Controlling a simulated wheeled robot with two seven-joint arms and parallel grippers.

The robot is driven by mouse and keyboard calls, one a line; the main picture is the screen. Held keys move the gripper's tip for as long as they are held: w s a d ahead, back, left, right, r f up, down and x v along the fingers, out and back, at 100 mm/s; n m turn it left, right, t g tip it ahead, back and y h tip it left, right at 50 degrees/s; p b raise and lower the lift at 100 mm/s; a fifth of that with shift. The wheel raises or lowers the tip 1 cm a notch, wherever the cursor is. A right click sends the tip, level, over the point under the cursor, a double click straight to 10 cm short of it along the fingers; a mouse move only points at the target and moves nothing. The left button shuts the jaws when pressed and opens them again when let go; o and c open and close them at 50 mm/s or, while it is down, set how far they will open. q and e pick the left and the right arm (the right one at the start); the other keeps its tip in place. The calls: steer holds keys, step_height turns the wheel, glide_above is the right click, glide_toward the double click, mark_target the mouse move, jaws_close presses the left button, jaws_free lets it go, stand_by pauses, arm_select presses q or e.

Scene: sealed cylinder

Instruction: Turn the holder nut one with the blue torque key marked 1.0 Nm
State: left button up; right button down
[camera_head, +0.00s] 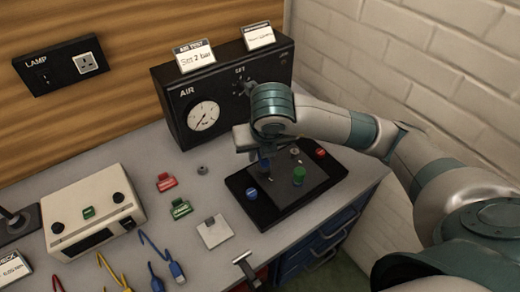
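My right gripper (248,151) is over the left rear part of a black tray (270,211), its fingers pointing down. A blue upright piece (264,164), possibly the blue torque key, is right under the gripper. I cannot tell whether the fingers grip it or whether they are open or shut. A second blue piece (251,193) sits on the tray's left side. A green knob-like piece (298,175), a red one (320,153) and a small grey round part (294,152) are also on the tray. The markings are too small to read, so I cannot identify holder nut one. My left gripper is out of view.
A black AIR box (183,88) with a gauge and label cards stands behind the tray. Red (166,182) and green (181,208) clips, a pale square plate (215,232), coloured leads and a beige box (92,213) lie left. A brick wall bounds the right.

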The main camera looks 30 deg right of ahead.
steer(key=shift+s+a+p, duration=0.1)
steer(key=shift+a+p, duration=0.2)
steer(key=shift+b, duration=0.65)
steer(key=shift+r, duration=0.2)
steer(key=shift+a+r+p, duration=0.1)
steer(key=shift+r+p, duration=0.8)
steer(key=shift+r, duration=0.2)
steer(key=shift+d+r+p, duration=0.2)
steer(key=shift+r+p, duration=0.9)
steer(key=shift+r, duration=0.25)
